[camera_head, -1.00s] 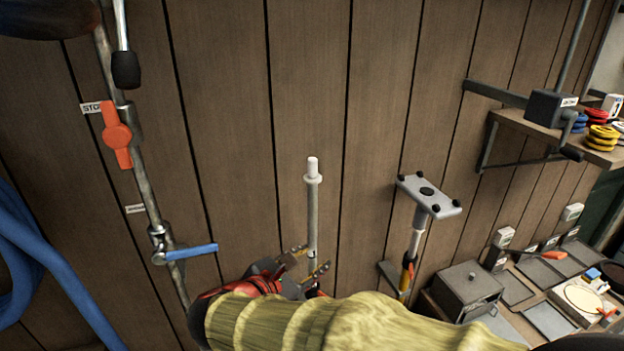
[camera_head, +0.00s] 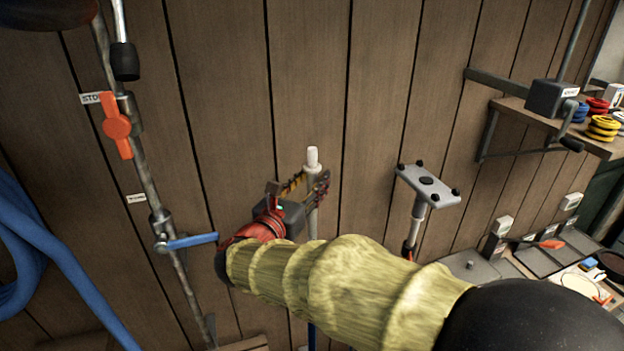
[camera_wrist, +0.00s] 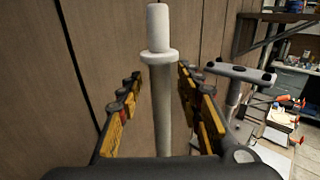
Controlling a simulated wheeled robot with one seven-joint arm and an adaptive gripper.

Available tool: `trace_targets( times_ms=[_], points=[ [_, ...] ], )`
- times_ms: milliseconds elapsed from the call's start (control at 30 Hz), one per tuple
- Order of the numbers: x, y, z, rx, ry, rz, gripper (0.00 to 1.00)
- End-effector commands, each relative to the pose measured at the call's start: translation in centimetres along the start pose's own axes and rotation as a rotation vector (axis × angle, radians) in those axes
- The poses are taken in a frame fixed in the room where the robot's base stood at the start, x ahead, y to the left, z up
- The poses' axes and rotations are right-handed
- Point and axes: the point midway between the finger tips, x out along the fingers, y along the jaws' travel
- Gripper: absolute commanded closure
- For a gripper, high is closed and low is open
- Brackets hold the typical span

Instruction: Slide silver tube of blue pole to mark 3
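The silver tube (camera_head: 313,222) stands upright in front of the plank wall, with a white cap and collar (camera_head: 312,157) on top. A short piece of the blue pole (camera_head: 312,335) shows below my arm. My gripper (camera_head: 314,181) is at the tube's upper end, just below the collar. In the wrist view, the tube (camera_wrist: 162,105) stands between the two yellow-padded fingers (camera_wrist: 160,78), with visible gaps on both sides. My gripper is open around it and does not seem to grip it. My sleeve hides the tube's lower part, and I see no mark 3.
A second pole with a flat grey plate (camera_head: 428,186) stands to the right. At the left are a pipe with an orange handle (camera_head: 116,127), a blue lever (camera_head: 190,241) and a blue hose (camera_head: 40,265). A shelf with coloured discs (camera_head: 604,128) is at the far right.

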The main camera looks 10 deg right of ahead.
Motion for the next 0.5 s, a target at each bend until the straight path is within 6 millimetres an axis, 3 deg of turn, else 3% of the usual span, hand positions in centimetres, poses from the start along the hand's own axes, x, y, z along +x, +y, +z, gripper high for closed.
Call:
trace_targets(
  times_ms=[333,500],
  points=[
    [0.53,0.02,-0.08,0.0,0.001,0.001,0.64],
    [0.52,0.01,-0.08,0.0,0.001,0.001,0.73]
  ],
)
